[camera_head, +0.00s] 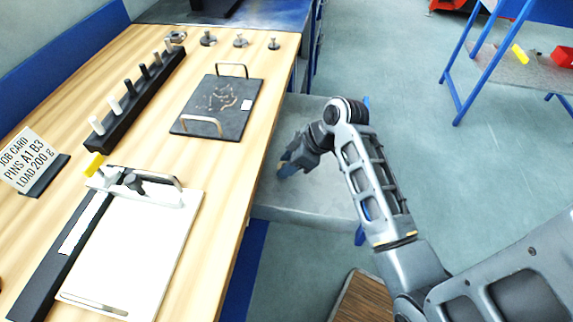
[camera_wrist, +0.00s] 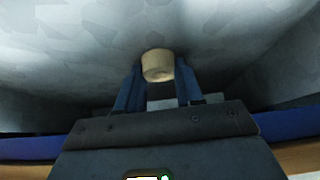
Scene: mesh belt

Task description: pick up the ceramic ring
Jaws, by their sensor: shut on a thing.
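My gripper (camera_head: 285,170) is to the right of the wooden bench, over a grey metal surface. In the wrist view, its two blue fingers (camera_wrist: 158,84) are shut on the ceramic ring (camera_wrist: 157,66), a small cream-coloured round piece at the fingertips. Its far side and any hole through it are hidden. I cannot make out the ring in the head view. The wrist view does not clearly show whether the ring touches the grey metal surface behind it.
The grey metal surface (camera_head: 310,203) is lower than the wooden bench (camera_head: 150,152). The bench holds a black tray (camera_head: 190,122), a white board (camera_head: 135,245), a peg rack (camera_head: 140,98), a job card (camera_head: 28,160) and several small weights. A blue-framed table (camera_head: 515,68) stands at the upper right.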

